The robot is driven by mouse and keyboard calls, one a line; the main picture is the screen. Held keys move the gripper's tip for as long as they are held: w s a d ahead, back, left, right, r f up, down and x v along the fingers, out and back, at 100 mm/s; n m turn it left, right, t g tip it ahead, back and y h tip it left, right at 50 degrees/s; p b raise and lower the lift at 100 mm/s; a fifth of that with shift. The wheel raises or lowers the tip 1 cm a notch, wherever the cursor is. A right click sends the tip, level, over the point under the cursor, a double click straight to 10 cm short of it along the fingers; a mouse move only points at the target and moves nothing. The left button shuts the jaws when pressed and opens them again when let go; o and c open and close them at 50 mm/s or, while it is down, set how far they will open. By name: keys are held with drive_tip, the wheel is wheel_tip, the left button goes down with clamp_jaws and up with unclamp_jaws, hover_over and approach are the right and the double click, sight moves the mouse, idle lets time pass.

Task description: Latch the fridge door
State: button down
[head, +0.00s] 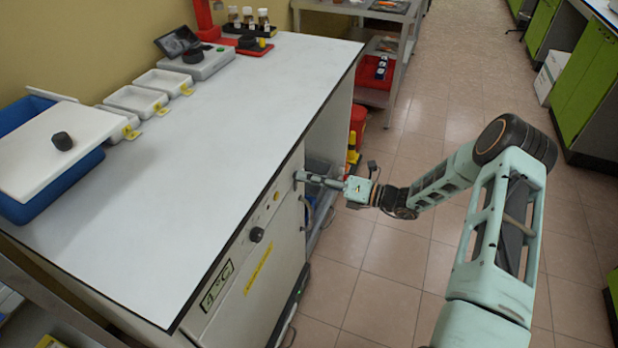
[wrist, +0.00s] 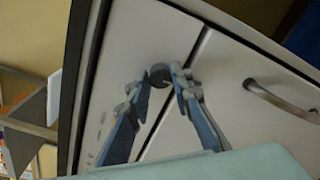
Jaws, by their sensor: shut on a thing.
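The fridge (head: 250,285) is built in under the white worktop, with a "4°C" label on its pale front. Its door (wrist: 235,95) carries a curved metal handle (wrist: 280,102) and looks shut, with a thin seam beside the upper panel. A dark round knob (wrist: 160,74) sits on the upper panel close to that seam. My gripper (head: 300,178) is at the far upper corner of the fridge front. In the wrist view its fingers stand on either side of the knob and are closed on it. In the head view the gripper hides this knob.
A second black knob (head: 257,234) and a yellow strip sit on the fridge front. The worktop (head: 210,150) above holds a blue bin (head: 85,180), white trays and a scale. A metal cart (head: 385,45) stands behind. The tiled floor (head: 380,270) beside the fridge is clear.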

drive_tip(key=c, duration=1.7)
unclamp_jaws()
drive_tip(key=shift+d, duration=0.1)
drive_tip(key=v, duration=1.2)
drive_tip(key=shift+f, duration=0.1)
